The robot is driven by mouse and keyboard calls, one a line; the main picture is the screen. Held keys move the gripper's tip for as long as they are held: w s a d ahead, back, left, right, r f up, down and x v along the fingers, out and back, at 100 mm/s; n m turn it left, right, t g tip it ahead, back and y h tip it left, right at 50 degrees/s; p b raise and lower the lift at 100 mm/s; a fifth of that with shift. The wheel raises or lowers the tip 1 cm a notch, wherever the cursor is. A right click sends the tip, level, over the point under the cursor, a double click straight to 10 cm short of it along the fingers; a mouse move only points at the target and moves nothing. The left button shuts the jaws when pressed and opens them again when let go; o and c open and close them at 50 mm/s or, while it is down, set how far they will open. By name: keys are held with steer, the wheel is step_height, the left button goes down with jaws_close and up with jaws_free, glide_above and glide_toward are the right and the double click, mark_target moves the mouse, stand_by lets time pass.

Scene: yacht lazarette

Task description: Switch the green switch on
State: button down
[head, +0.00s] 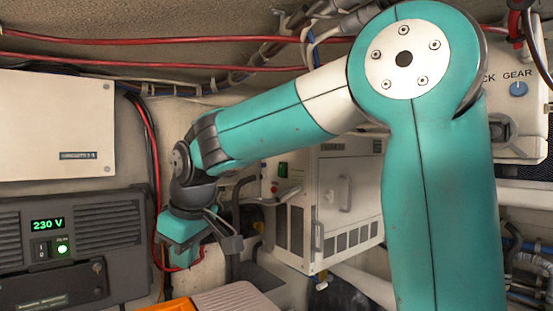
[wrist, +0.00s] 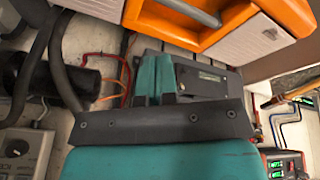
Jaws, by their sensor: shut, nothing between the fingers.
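A small green switch (head: 283,169) is on the left-facing side of a white cabinet (head: 345,195) in the middle of the head view. It is too small to tell its position. The wrist view does not show it. My gripper (head: 187,262) is to the left of and lower than the switch, apart from it and pointing down. In the wrist view its two teal fingers (wrist: 157,72) are together with nothing between them.
A dark unit (head: 112,215) reading 230 V with a lit green button (head: 62,248) stands at left. An orange case (head: 178,305) lies below my gripper; it also shows in the wrist view (wrist: 215,42). Hoses and red cables (head: 150,130) run nearby.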

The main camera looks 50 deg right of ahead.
steer(key=w+d+r+m+h+p, duration=0.35)
steer(key=w+d+r, duration=0.55)
steer(key=d+r, duration=0.3)
steer(key=d+r+m+h+p, duration=0.1)
steer(key=d+r, duration=0.3)
steer(key=d, duration=0.4)
steer(key=d+r+m+h+p, duration=0.1)
steer(key=d+r+m+p, duration=0.1)
steer(key=d, duration=0.6)
step_height(320, 180, up, 2)
steer(key=shift+w+d+r+m+g+p, duration=0.1)
steer(key=shift+w+d+m+g+p, duration=0.15)
steer(key=shift+w+m+g+p, duration=0.15)
steer(key=shift+h, duration=0.25)
